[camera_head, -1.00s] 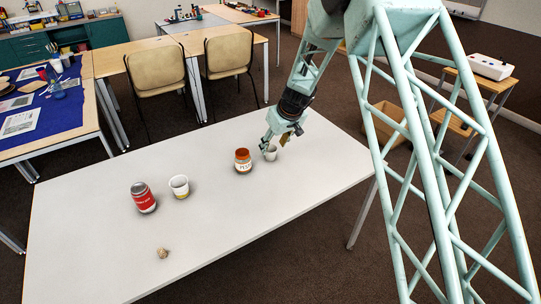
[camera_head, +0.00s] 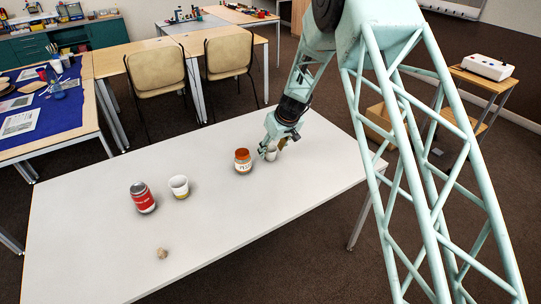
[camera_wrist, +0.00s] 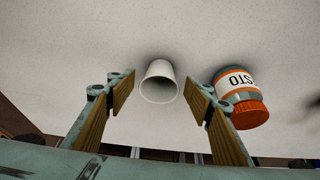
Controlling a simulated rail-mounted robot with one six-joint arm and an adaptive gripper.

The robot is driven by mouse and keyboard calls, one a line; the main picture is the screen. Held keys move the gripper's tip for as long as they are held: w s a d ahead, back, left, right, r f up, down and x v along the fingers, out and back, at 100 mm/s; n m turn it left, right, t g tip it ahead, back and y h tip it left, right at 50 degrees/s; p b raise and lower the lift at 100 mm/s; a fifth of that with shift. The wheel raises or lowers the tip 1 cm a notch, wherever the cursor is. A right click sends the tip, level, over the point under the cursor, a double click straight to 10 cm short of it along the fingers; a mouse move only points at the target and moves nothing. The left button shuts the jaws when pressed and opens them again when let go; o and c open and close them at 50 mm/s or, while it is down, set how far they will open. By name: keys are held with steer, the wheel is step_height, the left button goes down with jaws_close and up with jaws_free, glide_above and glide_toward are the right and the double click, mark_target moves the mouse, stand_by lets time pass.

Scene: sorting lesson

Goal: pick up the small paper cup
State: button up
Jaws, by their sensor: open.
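The small paper cup (camera_wrist: 158,82) is plain white and stands on the white table. In the wrist view it sits between and just beyond the tips of my open gripper (camera_wrist: 159,84), with a gap on both sides. In the head view my gripper (camera_head: 277,146) is low over the table, and the small cup (camera_head: 271,154) shows partly behind its fingers. The jaws hold nothing.
An orange-lidded jar (camera_head: 243,161) stands close to the left of my gripper; in the wrist view the jar (camera_wrist: 240,98) is just right of the right finger. A larger cup (camera_head: 179,187), a red can (camera_head: 143,197) and a crumpled lump (camera_head: 162,253) stand farther left.

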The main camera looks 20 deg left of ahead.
steer(key=shift+x, duration=1.55)
steer(key=shift+c, duration=0.7)
steer(key=c, duration=0.5)
